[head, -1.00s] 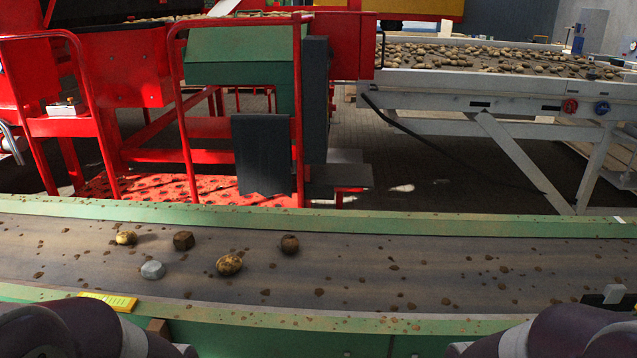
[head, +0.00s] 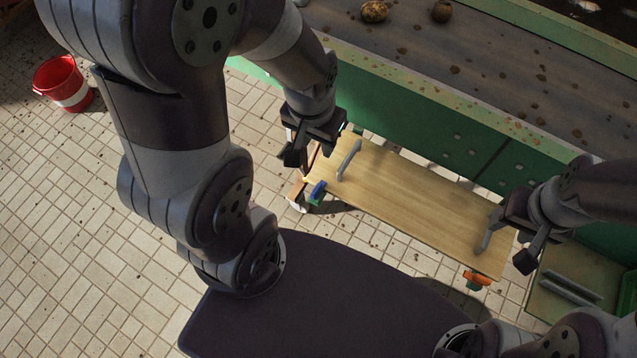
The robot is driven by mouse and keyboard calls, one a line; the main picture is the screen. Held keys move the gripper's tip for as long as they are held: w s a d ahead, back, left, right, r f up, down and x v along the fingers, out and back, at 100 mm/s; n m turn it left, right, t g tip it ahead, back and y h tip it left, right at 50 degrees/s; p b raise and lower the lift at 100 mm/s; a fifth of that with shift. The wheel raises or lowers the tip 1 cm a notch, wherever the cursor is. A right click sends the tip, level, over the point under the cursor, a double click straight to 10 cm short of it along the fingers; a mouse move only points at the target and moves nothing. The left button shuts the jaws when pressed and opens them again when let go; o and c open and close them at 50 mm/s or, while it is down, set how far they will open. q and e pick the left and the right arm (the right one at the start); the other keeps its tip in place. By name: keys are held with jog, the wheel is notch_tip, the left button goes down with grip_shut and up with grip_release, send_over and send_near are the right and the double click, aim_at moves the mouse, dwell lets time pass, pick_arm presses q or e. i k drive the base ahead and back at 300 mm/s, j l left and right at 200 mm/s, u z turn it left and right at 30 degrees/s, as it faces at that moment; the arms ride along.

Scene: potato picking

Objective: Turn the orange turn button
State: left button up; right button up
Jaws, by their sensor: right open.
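The orange turn button (head: 477,279) is at the lower right end of a wooden board (head: 410,200) in front of the conveyor. A blue turn button (head: 318,190) is at the board's left end. My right gripper (head: 511,240) is open above the board's right end, up and to the right of the orange button in the picture, and apart from it. My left gripper (head: 314,150) appears open and empty above the board's left end, near a grey handle (head: 349,160).
A second grey handle (head: 489,231) is at the board's right end, close to my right gripper. The green conveyor side (head: 420,140) runs behind the board; potatoes (head: 374,12) lie on its belt. A red bucket (head: 62,83) stands on the open tiled floor at left.

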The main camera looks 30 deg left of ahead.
aim_at(480, 280)
jog(key=k+l+z, duration=0.15)
jog(key=z, duration=0.95)
jog(key=k+l+z, duration=0.15)
jog(key=l, duration=0.35)
jog(key=i+j, duration=0.05)
